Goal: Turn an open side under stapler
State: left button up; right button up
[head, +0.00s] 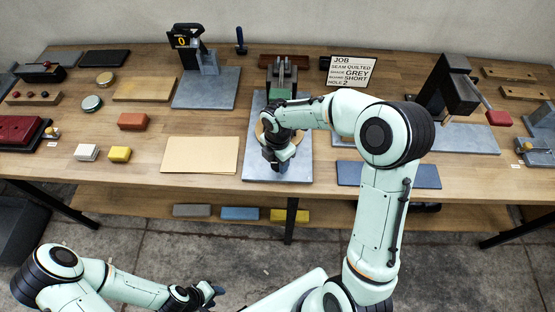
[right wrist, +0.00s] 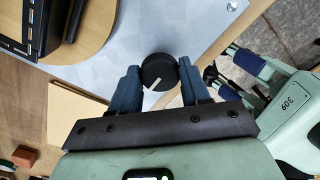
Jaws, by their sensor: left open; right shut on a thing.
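My right gripper (head: 281,165) is over the front of the central grey plate (head: 253,150). In the right wrist view its blue fingers (right wrist: 157,88) are shut on a round black knob (right wrist: 157,66) with a white mark. Beside the knob is a round wooden disc (right wrist: 98,22), with a black frame-like part (right wrist: 45,22) over it. In the head view my arm hides most of the disc. A dark upright device (head: 281,82) stands at the plate's back; I cannot tell whether it is the stapler. My left gripper (head: 212,294) is open and empty, low in front of the bench.
A tan sheet (head: 200,155) lies left of the plate. A counter device (head: 188,50) stands on another grey plate (head: 215,92). A black press-like device (head: 450,88) stands to the right. A job card (head: 352,72) stands at the back. Coloured blocks lie at left.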

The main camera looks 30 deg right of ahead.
aim_at(277, 163)
jog(key=shift+r, duration=0.1)
jog(key=o, duration=1)
pick_arm(q)
jog(key=shift+w+r+p, duration=0.6)
jog(key=shift+w+r, duration=0.2)
jog(key=shift+w, duration=0.1)
pick_arm(e)
notch_tip(277, 163, up, 13)
jog(key=shift+r, duration=0.15)
pick_arm(q)
jog(key=shift+s, duration=0.15)
